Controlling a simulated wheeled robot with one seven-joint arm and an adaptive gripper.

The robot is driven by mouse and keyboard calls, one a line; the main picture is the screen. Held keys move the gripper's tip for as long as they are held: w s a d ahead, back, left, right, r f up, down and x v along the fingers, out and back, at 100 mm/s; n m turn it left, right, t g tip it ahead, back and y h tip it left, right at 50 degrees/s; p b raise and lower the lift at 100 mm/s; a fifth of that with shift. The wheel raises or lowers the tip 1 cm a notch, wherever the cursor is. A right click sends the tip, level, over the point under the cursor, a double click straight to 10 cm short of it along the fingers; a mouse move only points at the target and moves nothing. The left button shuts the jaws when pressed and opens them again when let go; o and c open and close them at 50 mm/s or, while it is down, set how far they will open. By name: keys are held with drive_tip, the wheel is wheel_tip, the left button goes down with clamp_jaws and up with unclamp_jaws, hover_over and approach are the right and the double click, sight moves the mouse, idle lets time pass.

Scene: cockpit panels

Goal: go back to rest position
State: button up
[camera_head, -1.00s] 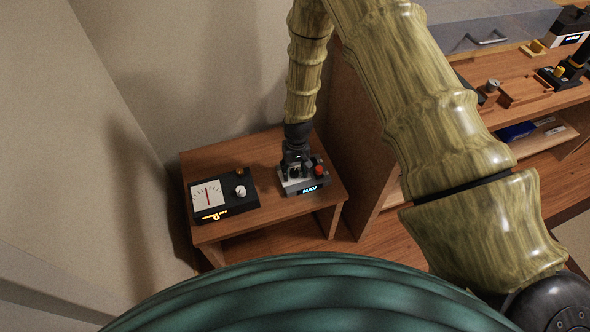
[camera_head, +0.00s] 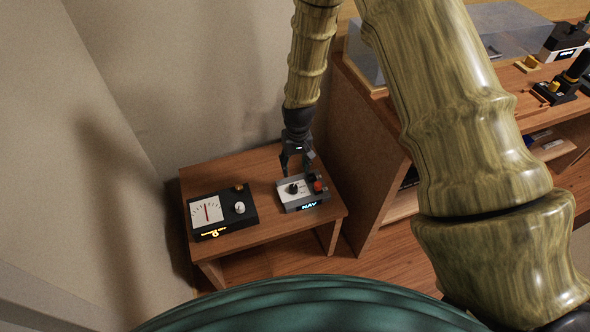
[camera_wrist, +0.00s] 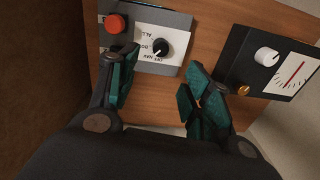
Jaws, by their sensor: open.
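My gripper (camera_head: 297,165) is open and empty, pointing down just behind and above the NAV panel (camera_head: 290,199) on the small wooden table. In the wrist view my gripper's two teal fingers (camera_wrist: 160,95) are spread apart. The NAV panel (camera_wrist: 175,20) shows beyond them there, with a black knob (camera_wrist: 160,48) and a red button (camera_wrist: 115,24). No finger appears closed on the knob or button. In the head view the black knob (camera_head: 293,188) and red button (camera_head: 318,186) are both visible.
A gauge panel (camera_head: 207,213) with a white knob (camera_head: 239,208) sits left of the NAV panel. The small table (camera_head: 262,234) stands against the wall. A wooden cabinet side (camera_head: 365,150) rises to its right, with more panels (camera_head: 562,88) on the higher desk.

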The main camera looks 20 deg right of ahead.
drive_tip(key=shift+r, duration=0.2)
idle(0.4)
drive_tip(key=s+d+f+p, duration=0.15)
drive_tip(key=s+f, duration=0.25)
drive_tip(key=s, duration=0.6)
drive_tip(key=s+d+f+p, duration=0.1)
drive_tip(key=s+f+p, duration=0.25)
drive_tip(key=s, duration=0.65)
drive_tip(key=s+p, duration=0.2)
drive_tip(key=s, duration=1.4)
drive_tip(key=shift+s+d+r, duration=0.15)
drive_tip(key=shift+r, duration=0.3)
